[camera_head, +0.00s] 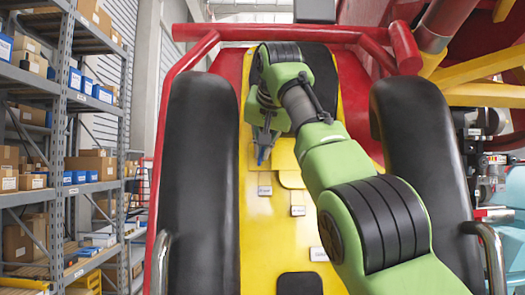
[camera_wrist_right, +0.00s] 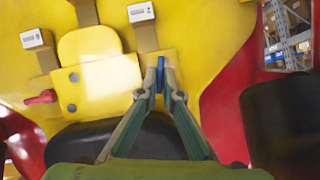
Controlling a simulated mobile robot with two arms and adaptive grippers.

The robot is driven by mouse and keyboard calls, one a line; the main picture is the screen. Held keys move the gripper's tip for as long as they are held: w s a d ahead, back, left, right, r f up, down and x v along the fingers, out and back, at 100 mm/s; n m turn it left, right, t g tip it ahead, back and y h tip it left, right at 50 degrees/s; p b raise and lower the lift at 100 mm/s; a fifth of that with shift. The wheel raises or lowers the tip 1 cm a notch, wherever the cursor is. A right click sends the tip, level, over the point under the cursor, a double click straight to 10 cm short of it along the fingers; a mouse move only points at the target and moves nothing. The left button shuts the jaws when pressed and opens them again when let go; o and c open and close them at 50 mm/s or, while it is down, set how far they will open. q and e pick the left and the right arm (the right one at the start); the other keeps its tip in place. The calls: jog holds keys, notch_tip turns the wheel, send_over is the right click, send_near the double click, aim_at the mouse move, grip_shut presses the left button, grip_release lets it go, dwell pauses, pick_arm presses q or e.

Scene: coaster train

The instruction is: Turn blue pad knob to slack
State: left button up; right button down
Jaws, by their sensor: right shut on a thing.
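The blue pad knob (camera_wrist_right: 160,74) shows in the right wrist view as a narrow blue bar on a yellow plate, pointing up and down the picture. My right gripper (camera_wrist_right: 160,92) is shut on it, with one finger on each side. In the head view the knob is a small blue piece (camera_head: 262,155) just below my right gripper (camera_head: 265,137), in front of the yellow panel (camera_head: 258,205) of the seat. The fingers hide part of the knob. The label text near it is too small to read. My left gripper is not in view.
A red knob (camera_wrist_right: 42,98) lies sideways on the same plate in the wrist view. White labels (camera_wrist_right: 140,12) sit on small blocks nearby. Black padded restraints (camera_head: 200,150) flank the panel, with a red bar frame (camera_head: 290,34) above. Shelves with boxes (camera_head: 92,164) stand at left.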

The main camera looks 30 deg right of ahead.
jog(key=shift+f, duration=0.1)
jog(key=c, duration=2.2)
grip_release()
jog(key=shift+s+r, duration=0.1)
jog(key=shift+r, duration=0.1)
jog(key=shift+s+a+r, duration=0.1)
jog(key=shift+s+r, duration=0.05)
jog(key=shift+s, duration=0.05)
jog(key=v, duration=1.1)
jog(key=shift+s+a, duration=0.15)
jog(key=shift+s, duration=0.05)
jog(key=shift+w, duration=0.1)
